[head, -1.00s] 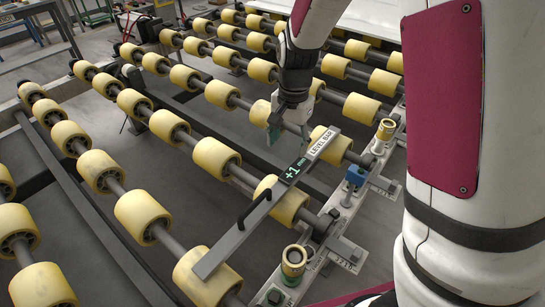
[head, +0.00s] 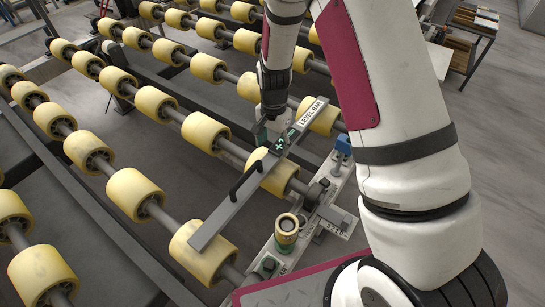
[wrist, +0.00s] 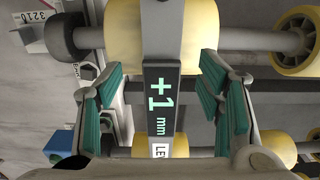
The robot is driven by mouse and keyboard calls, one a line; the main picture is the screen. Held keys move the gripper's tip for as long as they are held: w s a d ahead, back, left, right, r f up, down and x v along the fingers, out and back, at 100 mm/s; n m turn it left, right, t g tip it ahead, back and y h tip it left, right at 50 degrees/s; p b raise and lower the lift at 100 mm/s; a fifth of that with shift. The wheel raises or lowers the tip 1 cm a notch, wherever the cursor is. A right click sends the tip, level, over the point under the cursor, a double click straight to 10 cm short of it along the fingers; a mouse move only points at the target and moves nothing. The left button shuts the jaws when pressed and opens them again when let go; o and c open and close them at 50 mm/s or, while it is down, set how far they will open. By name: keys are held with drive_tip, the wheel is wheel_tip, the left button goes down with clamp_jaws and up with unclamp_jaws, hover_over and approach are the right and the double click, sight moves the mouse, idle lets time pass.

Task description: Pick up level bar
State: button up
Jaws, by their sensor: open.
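The level bar (head: 228,218) is a long grey bar with a black handle and a dark panel reading "+1 mm". In the head view it lies across the yellow rollers, slanting from lower left to upper right. My gripper (head: 272,135) is at the bar near the dark panel, partly hidden by the arm and bar. In the wrist view my gripper (wrist: 165,98) is open, with green-padded fingers on either side of the level bar (wrist: 163,75). Gaps show between the pads and the bar. The bar's far end is out of the wrist view.
Rows of yellow rollers (head: 135,193) on grey shafts surround the bar. A rail (head: 310,215) with a brass-coloured round fitting (head: 287,228) and a blue block (head: 343,145) runs on its right. A shelf cart (head: 470,40) stands at the back right.

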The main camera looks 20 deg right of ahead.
sight(272, 156)
wheel_tip(272, 156, down, 5)
drive_tip(key=shift+a+r, duration=0.1)
drive_tip(key=shift+a, duration=0.05)
drive_tip(key=shift+c, duration=0.2)
clamp_jaws()
